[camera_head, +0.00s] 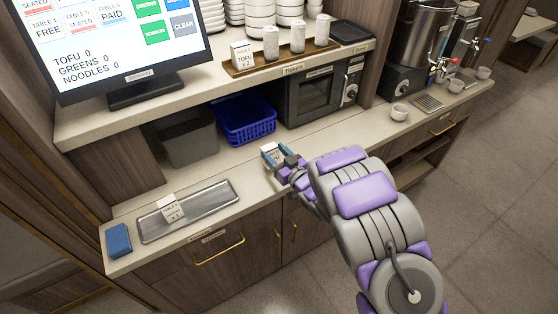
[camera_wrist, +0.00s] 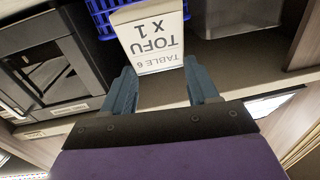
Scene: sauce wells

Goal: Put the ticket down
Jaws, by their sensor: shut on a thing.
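My gripper (camera_head: 279,163) is over the front part of the lower counter, in front of the blue basket. It is shut on a white ticket (camera_head: 268,150) at its fingertips. In the wrist view, the ticket (camera_wrist: 152,38) shows upside down between the two blue-grey fingers (camera_wrist: 160,78) and reads "TABLE 6 TOFU X 1". I cannot tell whether its base touches the counter. Another white ticket (camera_head: 171,207) stands on a grey metal tray (camera_head: 208,196) at the counter's left end. A ticket reading "TOFU X 2" (camera_head: 242,56) stands on the upper shelf.
A blue basket (camera_head: 245,121), a grey bin (camera_head: 188,138) and a black microwave (camera_head: 312,95) stand behind the gripper. A blue block (camera_head: 118,240) lies left of the metal tray. A white cup (camera_head: 399,112) stands to the right. The counter between tray and gripper is clear.

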